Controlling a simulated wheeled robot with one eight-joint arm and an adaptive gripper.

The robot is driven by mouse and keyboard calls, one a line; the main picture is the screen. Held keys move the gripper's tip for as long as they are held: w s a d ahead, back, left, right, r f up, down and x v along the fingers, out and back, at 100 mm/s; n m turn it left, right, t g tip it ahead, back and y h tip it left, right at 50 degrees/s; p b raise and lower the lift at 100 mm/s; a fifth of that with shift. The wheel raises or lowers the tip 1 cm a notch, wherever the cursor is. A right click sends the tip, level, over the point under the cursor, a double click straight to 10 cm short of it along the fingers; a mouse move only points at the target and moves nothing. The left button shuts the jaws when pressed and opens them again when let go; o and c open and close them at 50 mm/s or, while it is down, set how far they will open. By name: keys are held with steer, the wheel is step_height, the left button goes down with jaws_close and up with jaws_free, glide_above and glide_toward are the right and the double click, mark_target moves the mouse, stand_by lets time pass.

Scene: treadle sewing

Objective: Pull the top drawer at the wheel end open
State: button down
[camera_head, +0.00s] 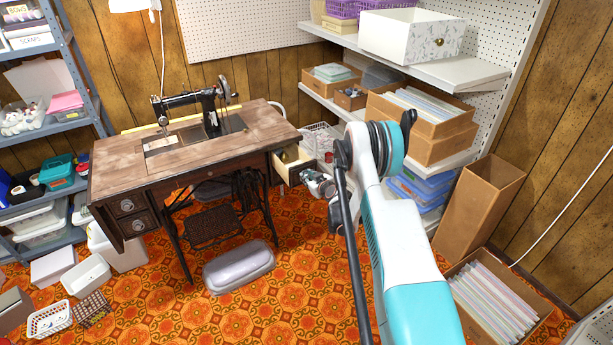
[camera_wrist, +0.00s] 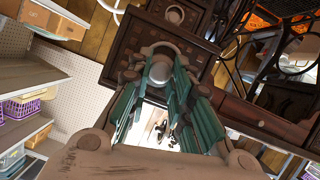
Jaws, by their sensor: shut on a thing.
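The treadle sewing machine table (camera_head: 190,140) stands against the wall, with the black machine (camera_head: 195,100) on top and its handwheel at the right. The top drawer (camera_head: 291,165) at that end is pulled out, and its pale inside shows in the head view. My gripper (camera_head: 318,183) is at the drawer's front. In the wrist view my gripper (camera_wrist: 160,75) is shut on the round drawer knob (camera_wrist: 160,68), against the dark carved drawer front (camera_wrist: 128,45). Another round knob (camera_wrist: 175,15) shows beyond it. The fingers partly hide the held knob.
Shelves (camera_head: 430,70) with boxes stand at the right, close to my arm. A grey oblong case (camera_head: 239,267) lies on the patterned carpet in front of the table. A tall cardboard box (camera_head: 480,205) and a box of folders (camera_head: 495,300) stand at right. Carpet between is clear.

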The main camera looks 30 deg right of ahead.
steer(key=shift+s, duration=1.65)
steer(key=c, duration=1.4)
jaws_free()
steer(key=shift+c, duration=0.2)
step_height(320, 180, up, 10)
